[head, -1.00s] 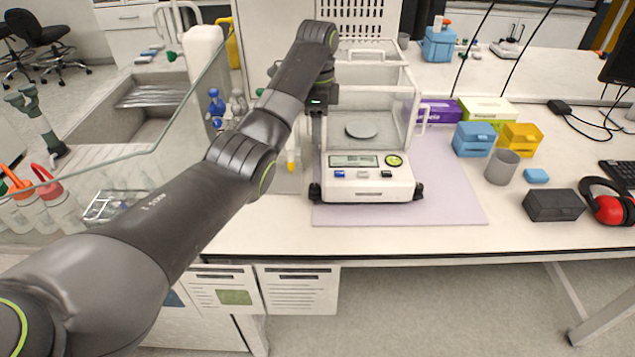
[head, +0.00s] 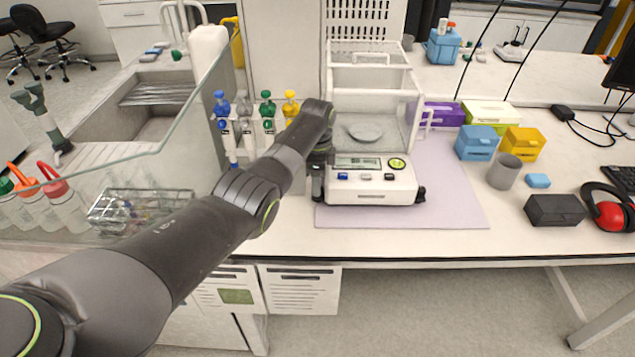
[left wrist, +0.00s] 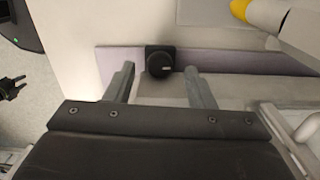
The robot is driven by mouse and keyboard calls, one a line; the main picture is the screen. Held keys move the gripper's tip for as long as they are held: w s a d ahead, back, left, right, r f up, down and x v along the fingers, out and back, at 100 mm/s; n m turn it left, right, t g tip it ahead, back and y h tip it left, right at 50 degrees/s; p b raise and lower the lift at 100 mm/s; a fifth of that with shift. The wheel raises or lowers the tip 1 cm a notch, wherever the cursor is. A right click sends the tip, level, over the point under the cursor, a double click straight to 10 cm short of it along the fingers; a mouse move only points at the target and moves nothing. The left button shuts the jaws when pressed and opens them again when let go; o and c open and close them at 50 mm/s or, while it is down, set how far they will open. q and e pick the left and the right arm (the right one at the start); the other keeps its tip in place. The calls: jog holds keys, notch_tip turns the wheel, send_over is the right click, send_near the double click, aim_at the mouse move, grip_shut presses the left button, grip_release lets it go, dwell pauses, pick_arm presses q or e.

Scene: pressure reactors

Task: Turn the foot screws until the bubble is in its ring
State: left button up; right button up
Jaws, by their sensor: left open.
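The white balance (head: 372,190) stands on a lilac mat (head: 455,205), with a glass draft shield and a round pan. A yellow-green round level (head: 397,163) sits on its front panel; its bubble is too small to place. The right foot screw (head: 421,194) is a black knob at the front right corner. My left gripper (head: 317,192) is down at the front left corner and hides the left foot screw in the head view. In the left wrist view the open fingers (left wrist: 160,85) lie either side of the black left foot screw (left wrist: 160,62), with gaps visible. My right gripper is not in view.
A glass panel and wire rack (head: 125,207) are at left. A grey cup (head: 502,171), blue box (head: 476,142), yellow box (head: 521,143) and black box (head: 554,209) stand to the right. The mat's front right is clear.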

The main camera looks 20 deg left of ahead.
pick_arm(q)
jog(key=shift+f, duration=0.85)
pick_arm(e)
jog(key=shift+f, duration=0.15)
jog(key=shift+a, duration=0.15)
pick_arm(q)
jog(key=c, duration=1)
jog(key=shift+o, duration=0.2)
jog(key=shift+r+n+p, duration=0.1)
jog(key=shift+n+p, duration=0.25)
jog(key=shift+n, duration=1.15)
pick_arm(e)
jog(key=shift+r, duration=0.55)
